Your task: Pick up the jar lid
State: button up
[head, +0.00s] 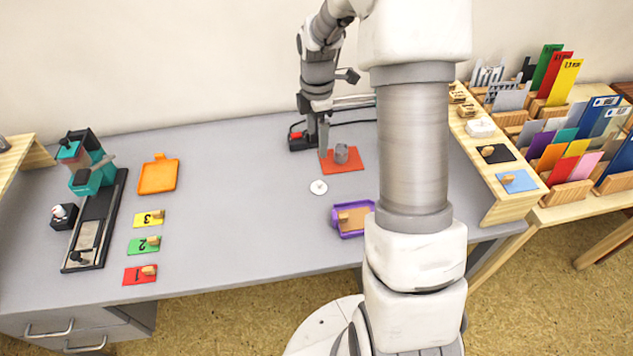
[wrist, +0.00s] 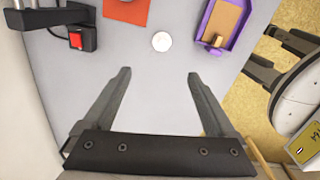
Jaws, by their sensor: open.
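The jar lid, seen as a small white disc with a knob (head: 318,187), lies on the grey table in front of the orange mat. It also shows in the wrist view (wrist: 161,41), beyond my fingertips and roughly centred between them. A grey jar (head: 341,153) stands on the orange mat (head: 342,166); the jar is out of the wrist view. My gripper (head: 318,145) is above the table near the mat's left edge. In the wrist view its two fingers (wrist: 159,74) are spread wide with nothing between them. The gripper is apart from the lid.
A purple tray (head: 336,222) with a wooden piece lies right of the lid. A black box with a red button (head: 298,141) sits at the back. The table between is clear.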

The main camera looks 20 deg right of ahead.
jog(key=b, duration=0.1)
send_over(319, 182)
jog(key=f, duration=1.1)
jog(key=shift+w+a, duration=0.2)
jog(key=shift+a, duration=0.05)
jog(key=shift+s+d+f+b, duration=0.1)
jog(key=shift+d+f+b, duration=0.1)
jog(key=shift+f, duration=1.2)
jog(key=shift+s+d+f+b, duration=0.1)
jog(key=shift+f+b, duration=0.05)
jog(key=shift+f, duration=1.25)
jog(key=c, duration=1.4)
jog(key=shift+r, duration=0.15)
